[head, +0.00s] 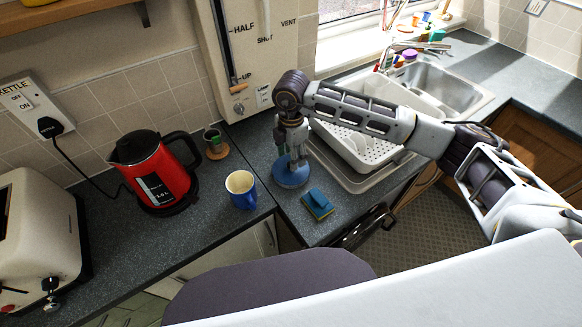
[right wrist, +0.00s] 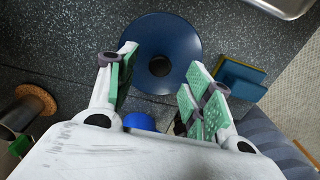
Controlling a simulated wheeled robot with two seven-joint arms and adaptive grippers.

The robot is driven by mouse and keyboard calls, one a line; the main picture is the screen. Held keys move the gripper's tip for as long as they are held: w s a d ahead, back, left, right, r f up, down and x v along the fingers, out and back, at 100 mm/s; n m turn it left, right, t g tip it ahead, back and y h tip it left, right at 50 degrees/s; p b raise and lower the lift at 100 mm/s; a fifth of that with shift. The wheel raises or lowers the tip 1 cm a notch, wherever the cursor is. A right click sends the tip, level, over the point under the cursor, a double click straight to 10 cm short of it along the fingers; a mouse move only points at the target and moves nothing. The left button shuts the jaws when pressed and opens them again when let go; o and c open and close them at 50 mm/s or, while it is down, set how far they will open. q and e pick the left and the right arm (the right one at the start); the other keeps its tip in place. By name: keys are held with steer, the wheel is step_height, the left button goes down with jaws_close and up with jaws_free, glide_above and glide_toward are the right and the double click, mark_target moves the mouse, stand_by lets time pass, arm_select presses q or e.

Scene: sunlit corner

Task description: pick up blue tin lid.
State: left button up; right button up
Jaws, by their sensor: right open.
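The round blue tin lid (head: 291,178) lies flat on the dark worktop between the blue mug and the sink. In the right wrist view the blue tin lid (right wrist: 150,28) shows a dark round spot at its middle. My right gripper (head: 291,156) points down over the lid. In the right wrist view my right gripper (right wrist: 161,62) has its green-padded fingers wide apart and nothing between them; the lid shows beyond the fingertips. I cannot tell the exact gap above the lid. My left gripper is not in view.
A blue mug (head: 241,192) stands left of the lid and a blue-and-yellow sponge (head: 318,204) lies to its right. A red kettle (head: 157,175), a cup on a cork coaster (head: 217,153), a white dish rack (head: 362,147) and the sink (head: 440,85) stand around.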

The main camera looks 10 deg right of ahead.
steer(key=shift+a+f+p, duration=0.1)
steer(key=shift+f+p, duration=0.3)
steer(key=shift+f, duration=1.25)
steer(key=c, duration=1.1)
steer(key=shift+r, duration=0.15)
steer(key=shift+r+b, duration=1)
steer(key=shift+r, duration=3.85)
